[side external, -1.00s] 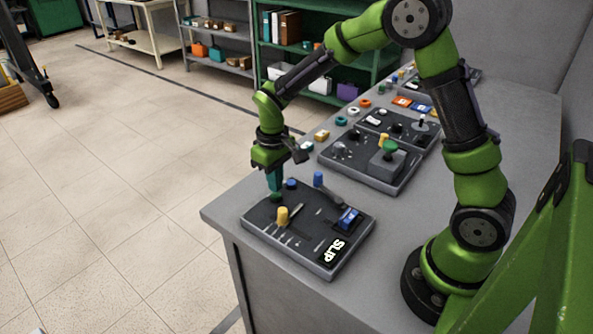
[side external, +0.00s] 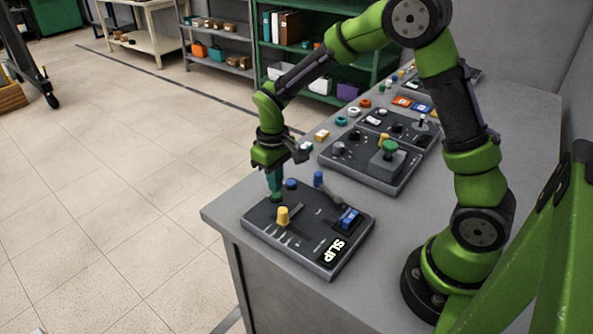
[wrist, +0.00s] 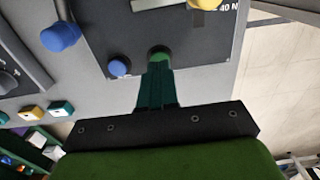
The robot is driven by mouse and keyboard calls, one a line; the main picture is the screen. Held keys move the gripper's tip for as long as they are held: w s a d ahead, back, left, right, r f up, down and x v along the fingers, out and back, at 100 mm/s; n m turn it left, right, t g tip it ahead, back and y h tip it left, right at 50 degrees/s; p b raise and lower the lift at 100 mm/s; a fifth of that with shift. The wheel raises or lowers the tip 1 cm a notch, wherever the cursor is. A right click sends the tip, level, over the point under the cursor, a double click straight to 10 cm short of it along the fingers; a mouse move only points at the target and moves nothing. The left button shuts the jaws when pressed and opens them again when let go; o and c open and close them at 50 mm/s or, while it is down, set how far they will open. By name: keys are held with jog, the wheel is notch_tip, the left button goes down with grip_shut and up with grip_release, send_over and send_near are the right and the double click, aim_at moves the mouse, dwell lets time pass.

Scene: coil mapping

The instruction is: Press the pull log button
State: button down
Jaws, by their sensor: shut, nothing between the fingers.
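The near control panel (side external: 310,254) is a dark slab on the bench with a display reading "SLIP". A green button (side external: 277,197) sits at its far left corner, and a blue button (side external: 291,184) is beside it. My gripper (side external: 274,188) points down with its teal fingers shut and empty, tips at the green button. In the wrist view the closed fingertips (wrist: 157,70) overlap the green button (wrist: 160,52); I cannot tell whether they touch it. The blue button (wrist: 119,67) is clear of the fingers. No pull log label is readable.
The panel also carries a yellow knob (side external: 283,215), a blue-tipped lever (side external: 318,178) and a blue rocker switch (side external: 348,218). A second panel (side external: 362,174) with a green knob stands behind. Several small loose parts lie along the bench's far left edge.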

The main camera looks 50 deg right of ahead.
aim_at(281, 202)
jog(key=shift+f, duration=0.25)
jog(key=shift+f, duration=0.65)
dwell(0.4)
jog(key=shift+r, duration=3.2)
jog(key=s+a+r+m+t+y, duration=0.1)
jog(key=s+r+m+t, duration=0.3)
jog(key=s+r, duration=1)
jog(key=s+t+y, duration=0.1)
jog(key=s+t, duration=0.2)
jog(key=shift+s, duration=0.35)
